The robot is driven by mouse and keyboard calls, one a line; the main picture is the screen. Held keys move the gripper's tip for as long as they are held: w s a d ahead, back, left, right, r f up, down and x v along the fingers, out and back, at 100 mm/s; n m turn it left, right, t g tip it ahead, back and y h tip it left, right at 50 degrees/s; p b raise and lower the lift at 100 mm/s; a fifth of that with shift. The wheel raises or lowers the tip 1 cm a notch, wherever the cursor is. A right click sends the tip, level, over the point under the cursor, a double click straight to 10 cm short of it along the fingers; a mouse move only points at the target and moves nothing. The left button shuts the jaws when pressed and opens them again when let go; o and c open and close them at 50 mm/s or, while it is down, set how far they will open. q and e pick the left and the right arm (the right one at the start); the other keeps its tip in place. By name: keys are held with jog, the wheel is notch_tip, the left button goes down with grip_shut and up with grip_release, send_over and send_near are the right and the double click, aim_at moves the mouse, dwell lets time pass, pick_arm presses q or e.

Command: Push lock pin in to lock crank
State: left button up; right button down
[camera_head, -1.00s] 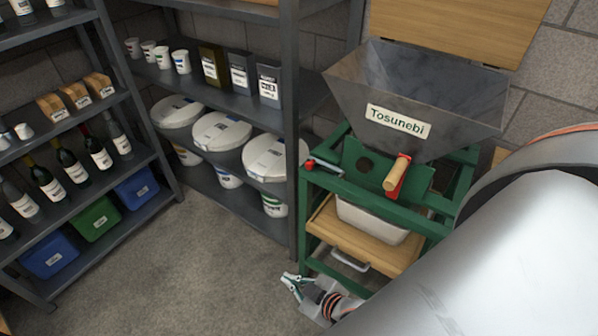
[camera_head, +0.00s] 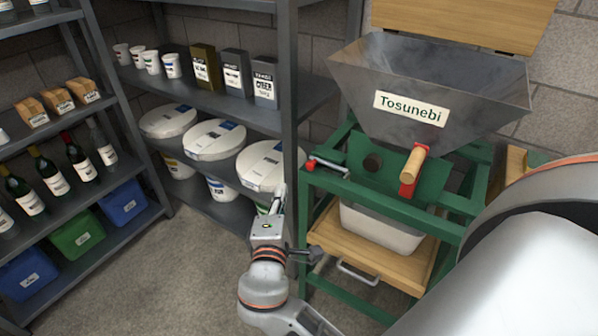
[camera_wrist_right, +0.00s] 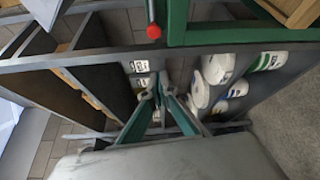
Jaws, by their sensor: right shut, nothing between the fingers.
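The lock pin (camera_head: 328,168) is a short metal rod with a red knob at the left end of the crusher's green frame. The red knob (camera_wrist_right: 154,31) also shows at the top of the wrist view. The crank (camera_head: 408,183) is a red arm with a wooden handle on the front of the green plate. My right gripper (camera_head: 280,194) is shut and empty, pointing up, left of and below the pin, apart from it. Its closed fingers (camera_wrist_right: 157,82) show in the wrist view. My left gripper is not in view.
The crusher hopper (camera_head: 425,85) labelled Tosunebi stands above the green frame (camera_head: 340,187). A white tub (camera_head: 383,232) sits on a wooden drawer (camera_head: 375,262). A grey shelf (camera_head: 205,98) with lidded buckets stands close behind my right gripper. Floor at lower left is clear.

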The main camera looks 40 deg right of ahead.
aim_at(312, 170)
jog(key=x, duration=1)
pick_arm(q)
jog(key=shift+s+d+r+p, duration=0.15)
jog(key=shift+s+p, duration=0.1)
jog(key=shift+p, duration=0.25)
pick_arm(e)
jog(key=s+d, duration=0.2)
jog(key=s, duration=0.1)
jog(key=shift+s+r, duration=0.15)
jog(key=shift+s, duration=0.05)
jog(key=shift+s+d+r+p, duration=0.1)
jog(key=shift+s+d+p, duration=0.15)
jog(key=shift+s, duration=0.3)
jog(key=shift+s+d+p, duration=0.2)
jog(key=shift+s, duration=0.35)
jog(key=shift+s+d, duration=0.2)
jog(key=shift+s, duration=0.25)
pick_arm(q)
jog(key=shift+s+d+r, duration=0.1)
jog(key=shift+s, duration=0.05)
